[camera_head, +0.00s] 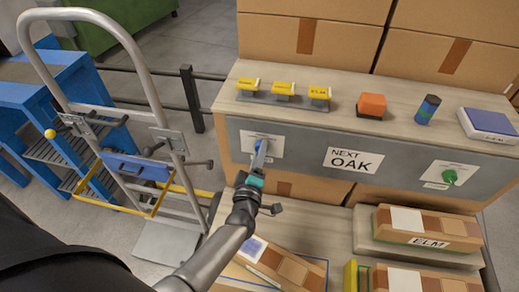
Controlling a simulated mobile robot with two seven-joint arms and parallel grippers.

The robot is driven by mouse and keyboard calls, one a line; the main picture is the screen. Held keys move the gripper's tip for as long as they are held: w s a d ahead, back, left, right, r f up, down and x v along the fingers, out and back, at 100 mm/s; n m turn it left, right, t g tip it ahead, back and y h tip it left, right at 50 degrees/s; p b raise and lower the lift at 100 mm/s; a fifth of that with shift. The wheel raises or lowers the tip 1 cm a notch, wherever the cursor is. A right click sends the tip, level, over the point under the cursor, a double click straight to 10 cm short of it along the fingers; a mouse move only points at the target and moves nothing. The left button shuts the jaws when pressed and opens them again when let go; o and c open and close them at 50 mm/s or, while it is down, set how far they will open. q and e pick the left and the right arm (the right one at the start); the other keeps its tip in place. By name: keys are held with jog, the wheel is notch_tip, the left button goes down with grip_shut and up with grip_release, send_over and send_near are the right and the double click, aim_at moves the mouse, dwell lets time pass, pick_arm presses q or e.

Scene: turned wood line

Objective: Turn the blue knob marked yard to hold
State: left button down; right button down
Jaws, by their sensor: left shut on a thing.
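The blue knob (258,145) sits on a white label plate (276,142) on the grey front panel of the counter. My left gripper (260,156) reaches up to it from below and is shut on it. The fingers cover much of the knob, so its pointing direction is hard to tell. The words on its plate are too small and too covered to read. My right gripper is out of view.
A green knob (449,177) is farther right on the panel, past a "NEXT OAK" sign (353,160). Yellow-topped blocks (283,90), an orange block (372,105) and a blue-green cylinder (427,109) stand on the counter. An "ELM" bundle (398,225) lies below. A hand truck (160,120) stands left.

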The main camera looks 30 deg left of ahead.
pick_arm(q)
jog(key=shift+m+p, duration=0.75)
jog(key=shift+m, duration=1.35)
jog(key=shift+c, duration=2.1)
grip_release()
jog(key=p+v, duration=0.1)
jog(key=v, duration=1.4)
jog(key=shift+s, duration=0.15)
